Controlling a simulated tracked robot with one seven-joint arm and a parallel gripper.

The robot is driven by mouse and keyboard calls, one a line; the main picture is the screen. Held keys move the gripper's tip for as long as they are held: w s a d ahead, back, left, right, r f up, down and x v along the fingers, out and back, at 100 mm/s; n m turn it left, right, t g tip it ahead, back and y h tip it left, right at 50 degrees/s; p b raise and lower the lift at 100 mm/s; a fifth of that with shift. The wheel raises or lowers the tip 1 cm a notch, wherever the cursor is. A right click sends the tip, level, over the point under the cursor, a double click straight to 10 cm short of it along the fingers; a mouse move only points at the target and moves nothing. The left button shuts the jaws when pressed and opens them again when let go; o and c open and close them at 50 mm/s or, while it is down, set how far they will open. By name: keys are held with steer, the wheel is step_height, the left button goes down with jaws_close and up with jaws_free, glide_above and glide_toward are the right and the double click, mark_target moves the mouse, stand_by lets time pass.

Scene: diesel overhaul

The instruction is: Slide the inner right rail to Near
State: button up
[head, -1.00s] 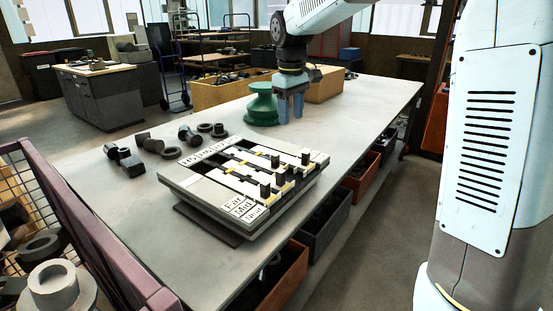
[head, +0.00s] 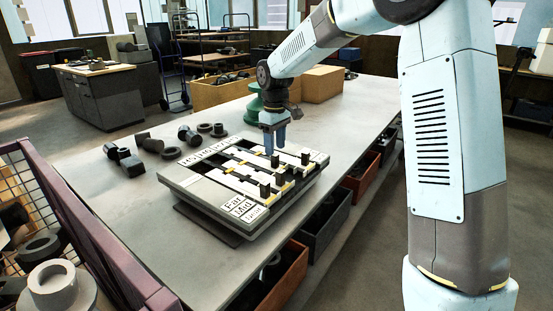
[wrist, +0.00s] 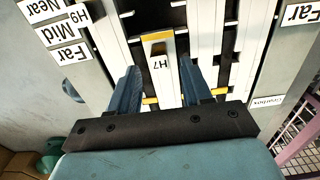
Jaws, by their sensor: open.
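A grey slide board (head: 205,193) lies on the workbench, with several white rails carrying dark upright knobs (head: 264,190). Far, Mid and Near labels (head: 240,207) line its front right edge. In the wrist view, Far, Mid and Near labels (wrist: 68,36) show upside down at the upper left. My gripper (head: 275,145) is over the back part of the board, pointing down. In the wrist view my gripper (wrist: 160,70) is open, its blue fingers on either side of a white piece labelled H7 (wrist: 158,62). Contact cannot be told. I cannot tell which rail is the inner right one.
Dark metal parts (head: 160,145) lie on the bench left of the board. A green spool-shaped part (head: 256,100) stands behind my gripper. Wooden boxes (head: 220,92) stand at the back. A purple-framed mesh cage (head: 90,235) is at the front left. Bins sit below the bench's right edge.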

mark_target(275, 158)
steer(key=shift+f, duration=2.65)
jaws_close()
